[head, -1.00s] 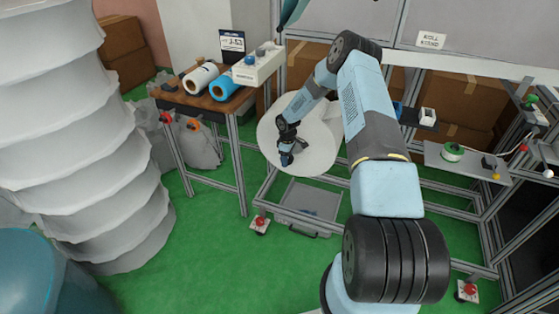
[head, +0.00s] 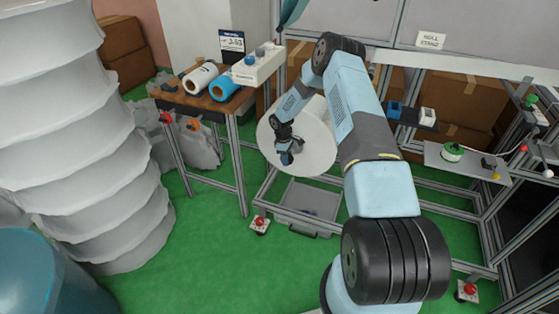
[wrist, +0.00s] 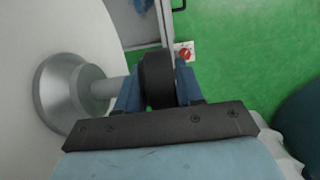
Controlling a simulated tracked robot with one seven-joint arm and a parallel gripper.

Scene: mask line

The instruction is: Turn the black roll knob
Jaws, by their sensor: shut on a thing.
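The black knob (wrist: 157,80) is a dark round piece on the end of a grey metal shaft (wrist: 105,86). The shaft comes out of a round metal hub (wrist: 70,95) on the face of the white roll (wrist: 55,22). In the wrist view my gripper (wrist: 157,88) has its two blue fingers shut on the knob, one on each side. In the head view my gripper (head: 287,157) is at the front of the white roll (head: 315,155), and it hides most of the knob and hub there.
A metal tray (head: 308,200) lies below the white roll. A red button box (head: 260,224) sits low in front. Green floor is open at front left.

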